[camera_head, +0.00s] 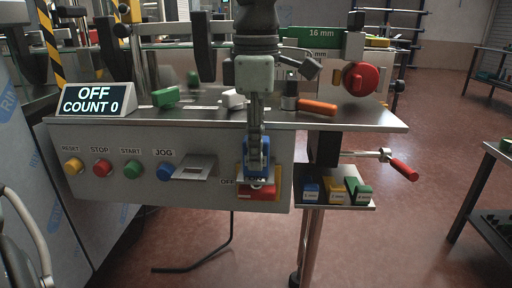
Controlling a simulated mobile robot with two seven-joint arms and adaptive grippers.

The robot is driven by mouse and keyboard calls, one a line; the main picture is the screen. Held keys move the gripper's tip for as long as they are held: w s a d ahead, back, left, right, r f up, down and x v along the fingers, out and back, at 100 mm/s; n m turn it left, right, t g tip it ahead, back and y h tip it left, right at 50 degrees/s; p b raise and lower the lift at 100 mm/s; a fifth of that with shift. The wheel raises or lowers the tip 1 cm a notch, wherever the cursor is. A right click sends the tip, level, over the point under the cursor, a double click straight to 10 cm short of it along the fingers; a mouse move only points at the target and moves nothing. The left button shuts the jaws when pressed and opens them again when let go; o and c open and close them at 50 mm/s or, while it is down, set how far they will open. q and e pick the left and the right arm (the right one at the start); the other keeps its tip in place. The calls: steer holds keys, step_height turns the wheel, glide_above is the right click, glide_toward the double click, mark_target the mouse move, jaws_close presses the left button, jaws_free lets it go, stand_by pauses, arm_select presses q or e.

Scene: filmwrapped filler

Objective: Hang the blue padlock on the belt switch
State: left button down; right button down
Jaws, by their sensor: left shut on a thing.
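The blue padlock (257,158) is held at the front of the control panel, just above and in front of the belt switch. The belt switch (258,192) is a red handle on a yellow plate at the panel's right end, with an "OFF" label at its left. My left gripper (256,140) reaches down from the top and is shut on the blue padlock. The padlock's lower part is close to the red handle; I cannot tell whether its shackle passes through the switch. My right gripper does not show clearly.
The panel carries coloured buttons (132,168) and a small shelf (196,168). The display (94,97) reads "OFF COUNT 0". On the ledge lie a green block (166,97) and an orange-handled tool (317,107). A small tray at right holds blue, yellow and green blocks (358,190).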

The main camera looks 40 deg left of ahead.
arm_select(q)
steer(key=c, duration=1.2)
jaws_free()
steer(key=shift+f, duration=0.1)
step_height(320, 180, up, 12)
steer(key=shift+r, duration=0.1)
